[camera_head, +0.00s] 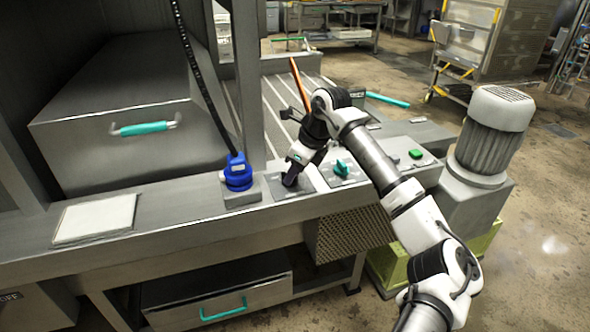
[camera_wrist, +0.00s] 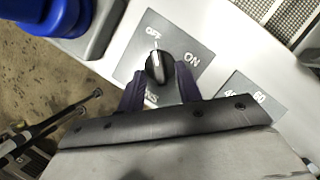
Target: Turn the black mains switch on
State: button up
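The black mains switch (camera_wrist: 159,68) is a round knob on a grey label plate (camera_wrist: 128,66) in the wrist view. Its white pointer line points at the word OFF; the word ON is to the right. My gripper (camera_head: 290,180) points down at the panel in the head view and hides the switch there. In the wrist view its two dark purple fingers stand on either side of the knob's lower part, with a small gap at each side. It is open and holds nothing.
A blue plug-like fitting (camera_head: 238,172) stands just left of my gripper, and also shows in the wrist view (camera_wrist: 52,14). A teal knob (camera_head: 341,169) and a green button (camera_head: 416,154) are to the right. A grey motor (camera_head: 492,135) stands beyond the panel's right end.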

grip_shut()
